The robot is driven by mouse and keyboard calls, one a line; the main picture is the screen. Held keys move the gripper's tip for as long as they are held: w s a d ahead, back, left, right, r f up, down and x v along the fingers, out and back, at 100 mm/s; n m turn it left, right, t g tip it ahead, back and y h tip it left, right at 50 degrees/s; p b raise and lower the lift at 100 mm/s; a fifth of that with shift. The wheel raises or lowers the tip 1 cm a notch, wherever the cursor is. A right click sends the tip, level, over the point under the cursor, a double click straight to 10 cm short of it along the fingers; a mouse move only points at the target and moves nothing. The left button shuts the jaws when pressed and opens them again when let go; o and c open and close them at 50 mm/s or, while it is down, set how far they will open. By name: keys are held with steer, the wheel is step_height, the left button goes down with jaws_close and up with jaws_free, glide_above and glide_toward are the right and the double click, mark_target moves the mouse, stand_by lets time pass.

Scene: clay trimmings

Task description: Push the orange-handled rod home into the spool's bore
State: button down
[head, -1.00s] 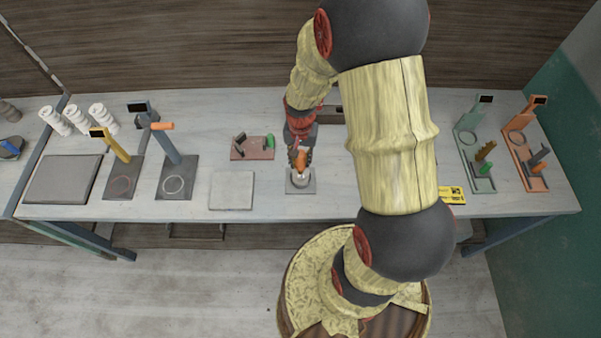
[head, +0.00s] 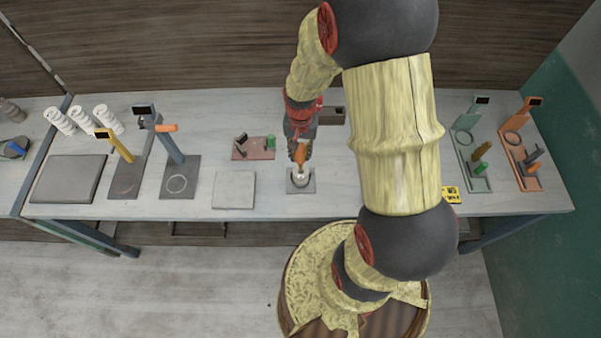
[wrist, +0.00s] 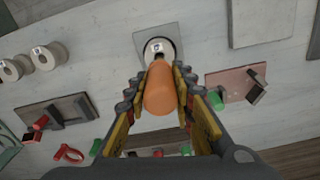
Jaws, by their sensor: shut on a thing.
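The orange handle (head: 300,153) is between the fingers of my gripper (head: 299,148), which is shut on it. In the wrist view the same handle (wrist: 160,90) fills the gap between the fingertips (wrist: 160,76). The white spool (wrist: 158,47) stands in a dark round holder on a grey square plate (wrist: 140,38), straight beyond the handle. The spool also shows in the head view (head: 300,176), just below the gripper. The handle hides most of the rod, so I cannot tell how deep it sits in the bore.
A pink fixture (wrist: 232,80) stands close beside the spool's plate. A pale square slab (head: 234,190) lies left of it. Two white ringed pieces (wrist: 46,55) and a dark fixture (wrist: 55,113) lie on the other side. Another orange-handled piece (head: 166,128) is on a blue-grey stand.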

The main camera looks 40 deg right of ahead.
mark_target(300, 147)
steer(key=shift+r+p, duration=1.15)
steer(key=shift+r, duration=0.65)
